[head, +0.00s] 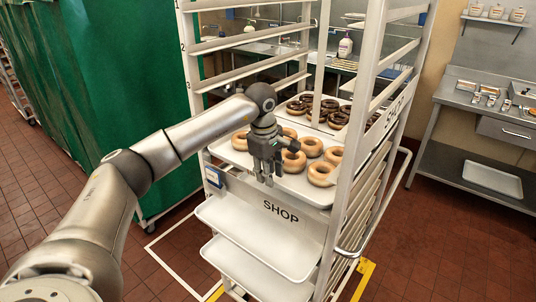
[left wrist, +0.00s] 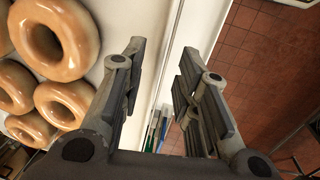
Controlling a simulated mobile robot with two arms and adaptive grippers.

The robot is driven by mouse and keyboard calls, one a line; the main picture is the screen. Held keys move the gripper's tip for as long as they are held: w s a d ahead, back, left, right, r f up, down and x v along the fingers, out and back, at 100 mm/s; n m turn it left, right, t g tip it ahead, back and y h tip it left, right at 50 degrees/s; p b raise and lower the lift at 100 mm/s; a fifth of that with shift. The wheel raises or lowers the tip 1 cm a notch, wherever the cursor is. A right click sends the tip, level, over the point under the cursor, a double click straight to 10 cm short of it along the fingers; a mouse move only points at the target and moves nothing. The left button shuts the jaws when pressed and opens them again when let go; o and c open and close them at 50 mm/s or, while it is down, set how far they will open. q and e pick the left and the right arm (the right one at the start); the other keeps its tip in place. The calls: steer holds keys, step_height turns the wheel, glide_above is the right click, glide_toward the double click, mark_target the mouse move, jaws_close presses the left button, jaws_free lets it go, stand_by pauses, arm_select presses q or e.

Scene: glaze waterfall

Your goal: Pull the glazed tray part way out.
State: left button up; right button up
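The glazed tray (head: 304,192) is pale and holds several glazed ring doughnuts (head: 322,173). It sits in a white rack (head: 345,150) above the SHOP label. My left gripper (head: 263,180) is at the tray's front edge, pointing down. In the left wrist view, the gripper (left wrist: 160,85) is open, with fingers apart. The tray (left wrist: 115,30) and doughnuts (left wrist: 62,103) lie to the left there, and the tray's front edge runs between the fingers. I cannot tell whether either finger touches it. My right gripper is not in view.
Empty trays (head: 262,236) sit lower in the rack, jutting forward. Dark chocolate doughnuts (head: 335,118) lie behind the glazed ones. A green curtain (head: 100,90) hangs at left. A steel counter (head: 450,97) stands at right. Red tiled floor (head: 425,245) is open at front right.

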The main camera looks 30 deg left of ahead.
arm_select(q)
steer(key=shift+w+f, duration=0.2)
steer(key=shift+f, duration=1)
steer(key=shift+c, duration=0.3)
jaws_close()
